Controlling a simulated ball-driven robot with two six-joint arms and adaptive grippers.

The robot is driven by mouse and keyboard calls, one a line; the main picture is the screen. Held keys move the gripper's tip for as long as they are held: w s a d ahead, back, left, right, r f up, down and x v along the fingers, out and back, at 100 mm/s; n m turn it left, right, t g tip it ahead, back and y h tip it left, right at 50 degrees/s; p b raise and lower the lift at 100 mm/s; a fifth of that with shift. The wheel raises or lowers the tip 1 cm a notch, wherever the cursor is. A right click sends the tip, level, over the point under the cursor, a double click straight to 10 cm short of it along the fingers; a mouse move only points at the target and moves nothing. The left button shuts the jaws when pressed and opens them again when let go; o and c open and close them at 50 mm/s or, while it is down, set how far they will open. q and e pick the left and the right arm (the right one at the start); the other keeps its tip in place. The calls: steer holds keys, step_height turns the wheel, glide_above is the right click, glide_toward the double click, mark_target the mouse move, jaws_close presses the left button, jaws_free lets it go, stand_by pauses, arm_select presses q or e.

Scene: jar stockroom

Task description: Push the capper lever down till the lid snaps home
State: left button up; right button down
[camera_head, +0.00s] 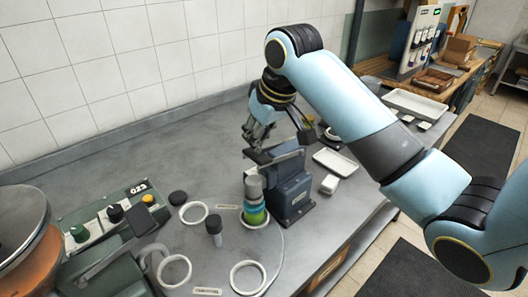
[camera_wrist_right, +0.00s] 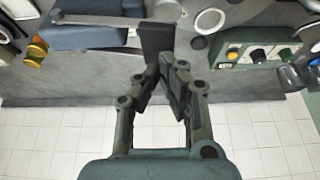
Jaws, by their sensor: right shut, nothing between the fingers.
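The capper (camera_head: 291,190) is a dark blue-grey press on the grey bench; its body also shows in the right wrist view (camera_wrist_right: 85,38). Its lever (camera_head: 268,158) runs out from the top to a dark flat pad (camera_wrist_right: 157,40). A jar (camera_head: 254,213) with green and blue bands and a grey top stands upright at the capper's front left. Whether its lid is seated cannot be told. My right gripper (camera_head: 252,138) is shut and empty just above the lever's pad end; the fingertips (camera_wrist_right: 162,73) are close to the pad, contact unclear. My left gripper is not in view.
A green control box (camera_head: 112,218) with knobs stands at left. White rings (camera_head: 193,212), a dark-topped cylinder (camera_head: 214,230) and a cable lie on the front bench. White trays (camera_head: 335,163) are right of the capper. The tiled wall (camera_head: 140,60) bounds the back; the back-left bench is clear.

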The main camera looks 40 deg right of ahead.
steer(key=shift+r, duration=0.15)
stand_by(0.3)
steer(key=shift+r, duration=2.4)
steer(key=shift+s+f, duration=0.1)
steer(key=s+a+f+g+h, duration=0.15)
steer(key=s+f, duration=0.25)
steer(key=s, duration=0.9)
steer(key=s+a+f+t, duration=0.15)
steer(key=s+f, duration=0.25)
steer(key=s, duration=0.9)
step_height(320, 180, down, 42)
steer(key=s+d+g+b, duration=0.2)
steer(key=d+b, duration=0.1)
steer(key=b, duration=1.1)
steer(key=s+f+b, duration=0.5)
steer(key=s+f, duration=0.4)
steer(key=f, duration=0.3)
steer(key=s+f+g+b, duration=0.1)
steer(key=s+f+b, duration=0.4)
steer(key=s+f, duration=0.4)
step_height(320, 180, down, 4)
steer(key=shift+d+r+g, duration=0.1)
steer(key=shift+d+g, duration=0.15)
steer(key=shift+g, duration=0.05)
